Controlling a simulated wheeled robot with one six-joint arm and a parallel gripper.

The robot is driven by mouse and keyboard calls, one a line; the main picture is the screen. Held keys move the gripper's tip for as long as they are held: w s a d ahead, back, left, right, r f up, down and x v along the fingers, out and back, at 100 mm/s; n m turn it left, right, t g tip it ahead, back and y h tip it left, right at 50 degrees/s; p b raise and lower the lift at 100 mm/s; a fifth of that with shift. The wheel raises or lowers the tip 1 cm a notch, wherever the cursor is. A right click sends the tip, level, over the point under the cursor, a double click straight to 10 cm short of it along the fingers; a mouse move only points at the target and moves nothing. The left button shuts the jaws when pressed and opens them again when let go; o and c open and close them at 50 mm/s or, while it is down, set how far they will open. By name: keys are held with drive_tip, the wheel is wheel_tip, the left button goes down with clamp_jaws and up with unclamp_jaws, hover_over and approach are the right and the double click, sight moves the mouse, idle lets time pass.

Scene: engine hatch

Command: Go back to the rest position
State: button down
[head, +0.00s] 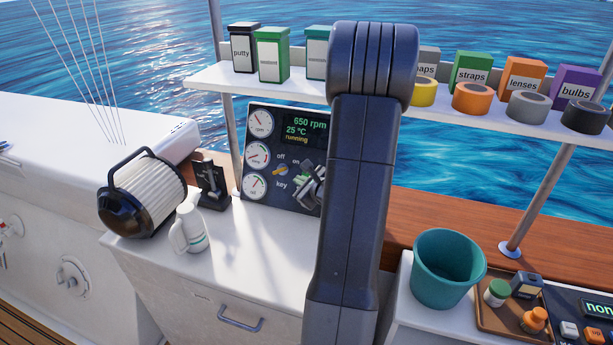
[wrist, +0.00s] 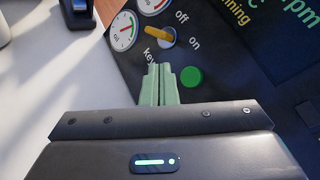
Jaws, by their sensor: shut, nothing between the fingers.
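My gripper (head: 309,183) is partly hidden behind my arm in the head view. In the wrist view its pale green fingers (wrist: 161,88) are shut together with nothing between them. They point at the dark engine panel (head: 262,118), close to the key switch (head: 282,170) and a green button (wrist: 191,77). The key switch shows as a yellow knob (wrist: 155,35) in the wrist view, turned between "off" and "on". I cannot tell whether the fingers touch the panel. The panel display (head: 305,128) reads 650 rpm, 25 °C, running.
A shelf (head: 215,77) with boxes and tape rolls spans above the panel. A teal bucket (head: 447,270) and a brown tray (head: 493,318) are at right.

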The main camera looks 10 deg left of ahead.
drive_tip(key=w+p, duration=0.1)
drive_tip(key=p, duration=0.2)
drive_tip(key=shift+w+d+f+p, duration=0.2)
drive_tip(key=shift+w+p, duration=0.2)
drive_tip(key=shift+p, duration=0.4)
drive_tip(key=s, duration=0.1)
drive_tip(key=s+r+b, duration=0.1)
drive_tip(key=s, duration=0.1)
drive_tip(key=s+a+r, duration=0.1)
drive_tip(key=s, duration=0.1)
drive_tip(key=shift+s+b, duration=0.15)
drive_tip(key=shift+b, duration=0.15)
